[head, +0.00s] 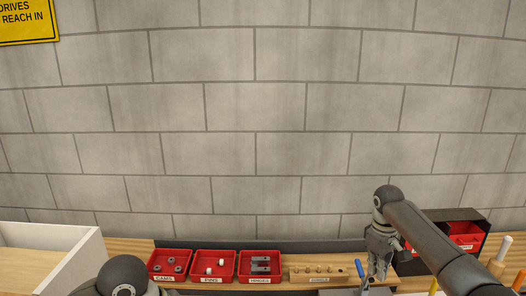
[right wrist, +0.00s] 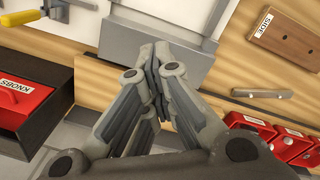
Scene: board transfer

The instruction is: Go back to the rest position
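My right gripper (head: 376,266) hangs down over the bench at the right of the head view, in front of the dark bin holder. In the right wrist view its fingers (right wrist: 155,68) come together at the tips with nothing visible between them. They are above or in front of a grey block-like surface (right wrist: 150,45); I cannot tell whether they touch it. A brown board marked SIDE (right wrist: 287,38) lies on the wood at the upper right of that view. My left arm shows only a rounded joint at the bottom of the head view; its gripper is out of view.
Red bins of cams (head: 170,279), pegs (head: 213,279) and handles (head: 260,281) line the bench's back. A wooden block with brass pieces (head: 318,278) stands beside them. A dark holder with a red knobs bin (right wrist: 22,108) is near the right gripper. A white-walled box (head: 72,268) stands left.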

